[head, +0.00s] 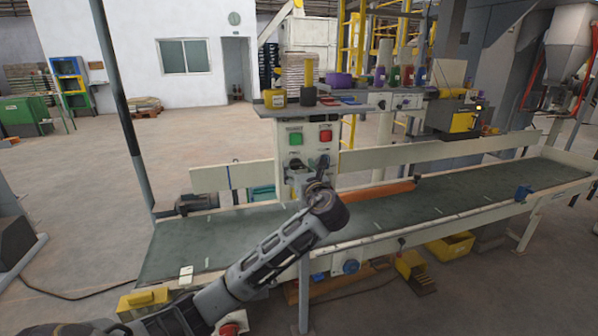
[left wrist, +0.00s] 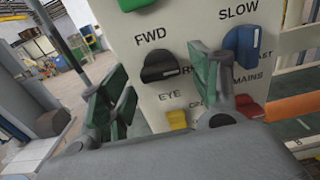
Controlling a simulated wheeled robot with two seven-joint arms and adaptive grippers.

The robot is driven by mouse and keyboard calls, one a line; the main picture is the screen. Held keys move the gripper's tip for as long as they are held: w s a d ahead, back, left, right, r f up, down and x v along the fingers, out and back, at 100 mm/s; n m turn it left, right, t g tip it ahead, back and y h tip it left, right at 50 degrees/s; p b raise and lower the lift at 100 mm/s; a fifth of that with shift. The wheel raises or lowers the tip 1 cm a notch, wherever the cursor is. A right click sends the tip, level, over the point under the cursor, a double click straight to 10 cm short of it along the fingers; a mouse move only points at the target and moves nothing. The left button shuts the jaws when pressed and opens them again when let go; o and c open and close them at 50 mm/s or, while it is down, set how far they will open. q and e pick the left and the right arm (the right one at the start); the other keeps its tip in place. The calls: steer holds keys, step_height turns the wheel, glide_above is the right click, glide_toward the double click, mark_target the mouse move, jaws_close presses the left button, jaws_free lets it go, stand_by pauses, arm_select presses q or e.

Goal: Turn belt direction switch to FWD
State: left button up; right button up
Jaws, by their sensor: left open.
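The belt direction switch is a black knob (left wrist: 163,62) on the pale control panel (left wrist: 185,25) in the left wrist view. The label FWD stands above and left of it. A label starting with R at its right is partly hidden by a finger. I see no clear contact. In the head view my left gripper (head: 319,178) is in front of the panel's lower part. My right gripper is not in view.
Close by on the panel are a blue knob (left wrist: 243,45) under SLOW, a yellow switch (left wrist: 177,119) and a red one (left wrist: 248,106). Green (head: 295,139) and red (head: 325,136) buttons sit higher. The conveyor belt (head: 440,203) runs below the panel. A shelf with small items tops it.

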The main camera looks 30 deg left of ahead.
arm_select(q)
steer(key=shift+w+a, duration=0.2)
steer(key=shift+a, duration=0.05)
steer(key=c, duration=1)
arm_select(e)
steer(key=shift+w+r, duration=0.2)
